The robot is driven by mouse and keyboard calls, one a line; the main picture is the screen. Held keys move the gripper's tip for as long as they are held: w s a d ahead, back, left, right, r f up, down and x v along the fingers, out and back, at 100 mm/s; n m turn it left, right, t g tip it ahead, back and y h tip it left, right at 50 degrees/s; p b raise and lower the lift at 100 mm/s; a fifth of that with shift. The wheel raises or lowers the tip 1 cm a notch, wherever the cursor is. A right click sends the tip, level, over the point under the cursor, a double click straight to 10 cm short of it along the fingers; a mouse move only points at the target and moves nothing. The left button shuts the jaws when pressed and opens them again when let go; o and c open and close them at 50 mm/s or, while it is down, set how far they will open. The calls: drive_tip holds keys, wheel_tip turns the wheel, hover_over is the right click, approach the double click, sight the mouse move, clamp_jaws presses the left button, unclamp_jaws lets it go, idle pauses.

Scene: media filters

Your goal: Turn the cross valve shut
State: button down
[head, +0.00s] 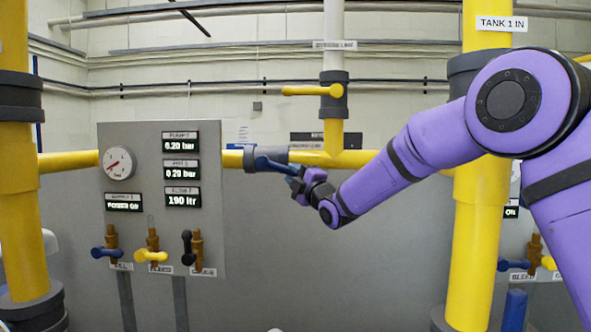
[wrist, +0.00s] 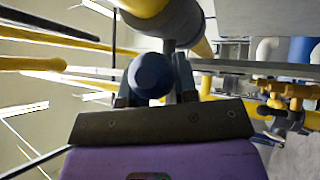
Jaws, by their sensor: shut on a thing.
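The valve on the horizontal yellow pipe, which I take to be the cross valve, has a dark grey body (head: 250,155) and a blue lever handle (head: 275,165). The lever points right, roughly along the pipe, slightly down and toward me. My gripper (head: 298,184) is at the free end of the lever, shut on it. In the wrist view, the lever's round blue end (wrist: 151,75) sits between the two dark fingers of my gripper (wrist: 155,88). The fingertips are partly hidden behind the handle and gripper body.
Left of the valve stands a grey panel (head: 240,240) with a gauge (head: 118,162), displays and small lever taps. A yellow-handled valve (head: 312,90) sits above on a vertical pipe. Thick yellow pipes stand left (head: 22,225) and right (head: 474,240), the right one partly behind my arm.

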drive_tip(key=a+f+m+t+h, duration=0.3)
drive_tip(key=a+m+t+h, duration=0.1)
drive_tip(key=m+h, duration=0.6)
drive_tip(key=a+f+m+t+h, duration=0.3)
drive_tip(key=m+h, duration=0.7)
drive_tip(key=m, duration=0.7)
drive_tip(key=shift+w+a+f+m+t+h, duration=0.2)
drive_tip(key=shift+a+f+m+t+h, duration=0.15)
drive_tip(key=shift+a+t, duration=0.75)
drive_tip(key=shift+r, duration=0.15)
drive_tip(key=c, duration=0.9)
unclamp_jaws()
